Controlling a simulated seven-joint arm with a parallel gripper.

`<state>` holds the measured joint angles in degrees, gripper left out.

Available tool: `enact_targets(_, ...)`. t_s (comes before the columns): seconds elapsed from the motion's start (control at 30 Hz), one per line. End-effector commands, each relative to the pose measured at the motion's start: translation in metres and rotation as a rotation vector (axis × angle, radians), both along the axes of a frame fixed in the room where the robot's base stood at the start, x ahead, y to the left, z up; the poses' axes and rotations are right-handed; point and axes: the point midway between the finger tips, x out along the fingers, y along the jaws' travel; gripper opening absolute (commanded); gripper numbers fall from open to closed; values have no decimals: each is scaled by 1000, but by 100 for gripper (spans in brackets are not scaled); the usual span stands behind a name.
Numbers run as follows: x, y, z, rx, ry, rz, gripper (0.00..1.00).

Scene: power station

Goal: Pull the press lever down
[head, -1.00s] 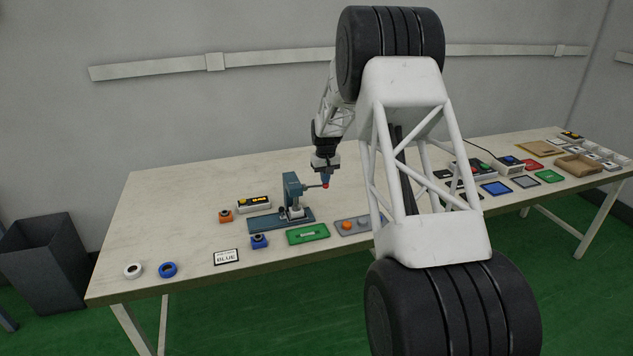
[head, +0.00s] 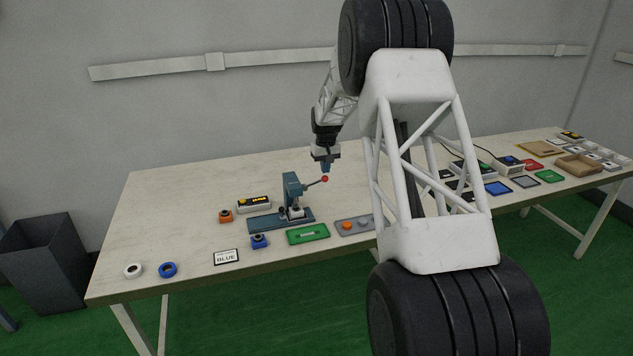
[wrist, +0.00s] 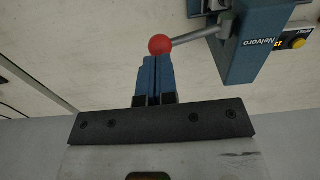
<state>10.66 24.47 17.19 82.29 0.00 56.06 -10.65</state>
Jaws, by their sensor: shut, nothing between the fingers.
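The blue press (head: 291,194) stands on the table, and its grey lever ends in a red ball (head: 325,179). The lever points right and slightly upward from the press head. My gripper (head: 325,170) is just above the red ball, fingers pointing down. In the wrist view the shut blue fingers (wrist: 156,66) sit right at the red ball (wrist: 160,44), with nothing between them. I cannot tell whether they touch it. The lever rod and the blue press body (wrist: 255,40) also show there. A whitish piece (head: 297,212) sits at the press base.
The table's left rear is clear.

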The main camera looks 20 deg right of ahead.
Motion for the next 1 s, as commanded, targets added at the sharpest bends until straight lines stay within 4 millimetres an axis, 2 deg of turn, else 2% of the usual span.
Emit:
enact_targets(0.5,0,0,21,0,-1,0,0)
enact_targets(1.0,0,0,22,0,0,0,0)
